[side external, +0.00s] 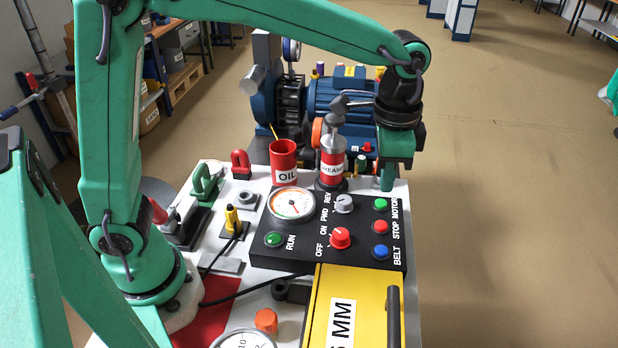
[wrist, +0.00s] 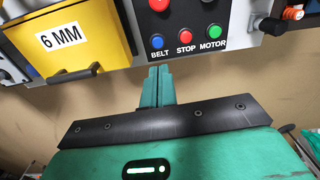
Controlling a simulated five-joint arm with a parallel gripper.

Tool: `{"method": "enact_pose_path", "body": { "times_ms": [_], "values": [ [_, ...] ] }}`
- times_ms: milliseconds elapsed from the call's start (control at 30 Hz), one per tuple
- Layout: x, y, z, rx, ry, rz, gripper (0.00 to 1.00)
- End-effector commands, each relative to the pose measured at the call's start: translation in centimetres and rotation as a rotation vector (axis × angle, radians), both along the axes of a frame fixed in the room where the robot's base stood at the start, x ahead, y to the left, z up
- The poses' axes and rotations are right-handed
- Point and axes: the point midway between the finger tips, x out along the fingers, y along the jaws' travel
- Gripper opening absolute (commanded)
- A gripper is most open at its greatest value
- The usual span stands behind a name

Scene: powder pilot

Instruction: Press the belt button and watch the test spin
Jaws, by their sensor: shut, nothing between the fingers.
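The blue BELT button (side external: 380,252) is on the black control panel (side external: 300,262), at the front of the right-hand column of buttons. It also shows in the wrist view (wrist: 157,41), above its label. The red STOP button (side external: 380,227) and green MOTOR button (side external: 380,204) are in line with it. My gripper (side external: 387,184) is shut and empty, pointing down near the panel's far right corner, beyond the MOTOR button. In the wrist view its fingertips (wrist: 160,70) are together just below the BELT and STOP labels, apart from the buttons. The blue motor (side external: 340,95) stands behind the panel.
A red OIL can (side external: 284,165) and a GREASE pot (side external: 333,165) stand behind the panel, left of my gripper. A red knob (side external: 340,238) and grey knob (side external: 343,204) rise left of the buttons. A yellow 6 MM cover (side external: 370,300) is in front. Open floor is right.

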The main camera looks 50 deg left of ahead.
Motion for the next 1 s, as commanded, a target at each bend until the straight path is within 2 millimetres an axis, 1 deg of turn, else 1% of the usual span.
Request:
{"method": "enact_pose_path", "body": {
  "times_ms": [100,200,633,767,867,1000],
  "values": [
    [0.3,-0.9,-0.6,0.008,0.016,-0.028,0.0],
    [0.5,-1.3,-0.9,0.011,0.022,-0.039,0.0],
    [0.5,-1.4,-1.0,0.011,0.024,-0.042,0.0],
    [0.5,-1.4,-1.3,0.012,0.025,-0.042,0.0],
    [0.5,-1.4,-1.8,0.012,0.025,-0.042,0.0],
    [0.5,-1.4,-3.1,0.013,0.026,-0.042,0.0]
  ]
}}
